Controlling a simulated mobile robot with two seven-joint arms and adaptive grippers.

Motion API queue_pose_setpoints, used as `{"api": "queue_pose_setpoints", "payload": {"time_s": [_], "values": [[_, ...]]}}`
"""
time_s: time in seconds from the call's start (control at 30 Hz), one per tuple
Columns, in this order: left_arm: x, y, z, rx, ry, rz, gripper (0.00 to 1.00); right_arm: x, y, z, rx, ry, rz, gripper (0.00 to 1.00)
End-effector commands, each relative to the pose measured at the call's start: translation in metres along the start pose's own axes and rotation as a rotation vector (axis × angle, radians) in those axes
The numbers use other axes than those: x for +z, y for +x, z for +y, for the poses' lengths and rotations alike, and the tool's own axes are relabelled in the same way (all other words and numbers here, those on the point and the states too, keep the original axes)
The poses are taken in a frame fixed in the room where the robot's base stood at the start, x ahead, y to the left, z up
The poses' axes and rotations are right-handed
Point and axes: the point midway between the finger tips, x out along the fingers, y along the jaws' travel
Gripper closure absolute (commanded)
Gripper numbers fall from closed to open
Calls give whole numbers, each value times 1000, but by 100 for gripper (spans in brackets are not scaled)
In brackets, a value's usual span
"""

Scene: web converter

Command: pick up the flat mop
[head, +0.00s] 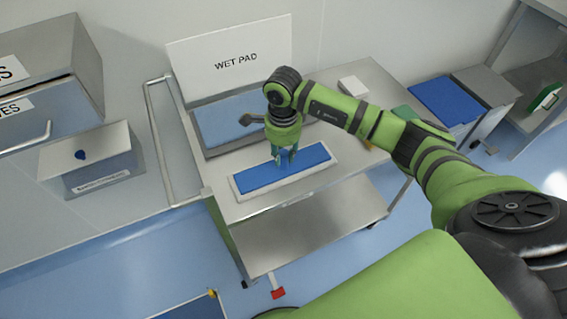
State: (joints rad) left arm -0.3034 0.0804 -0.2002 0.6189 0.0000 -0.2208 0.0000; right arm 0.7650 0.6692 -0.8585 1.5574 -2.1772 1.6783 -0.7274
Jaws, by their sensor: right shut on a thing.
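The flat mop (312,162) shows as a long blue pad with a pale border, lying at a slant near the front edge of the metal cart top. My right gripper (285,160) points down onto the middle of it, its fingers shut on the mop. The fingers hide the part that they hold. The mop seems to rest flat on the cart; I cannot tell if it is lifted at all. My left gripper is not in view.
The steel cart (347,207) has a lower shelf and a push handle at left. A small white block (353,87) lies at the back right. A blue-topped bin (446,99) stands further right.

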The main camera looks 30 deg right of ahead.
Motion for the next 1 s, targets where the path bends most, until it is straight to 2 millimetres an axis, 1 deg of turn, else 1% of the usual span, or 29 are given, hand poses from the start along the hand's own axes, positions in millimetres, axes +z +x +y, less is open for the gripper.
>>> {"api": "queue_pose_setpoints", "payload": {"time_s": [0.17, 0.27, 0.37, 0.43, 0.47, 0.5, 0.8, 1.0], "values": [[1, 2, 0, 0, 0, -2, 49, 0, -3, -1, -2, 0, -1, 100], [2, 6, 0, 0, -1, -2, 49, 0, -10, -1, -4, 1, -2, 100], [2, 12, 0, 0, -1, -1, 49, 0, -24, -2, -7, 0, -1, 100], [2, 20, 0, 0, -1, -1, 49, 0, -38, -2, -9, -1, -2, 100], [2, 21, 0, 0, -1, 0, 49, -2, -42, 1, -6, -1, 0, 100], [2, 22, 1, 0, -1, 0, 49, -8, -46, 10, -3, 0, 1, 100], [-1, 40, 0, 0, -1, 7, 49, -39, -81, 63, -5, -1, 3, 100], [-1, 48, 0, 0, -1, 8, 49, -54, -101, 89, -3, 0, 0, 100]]}}
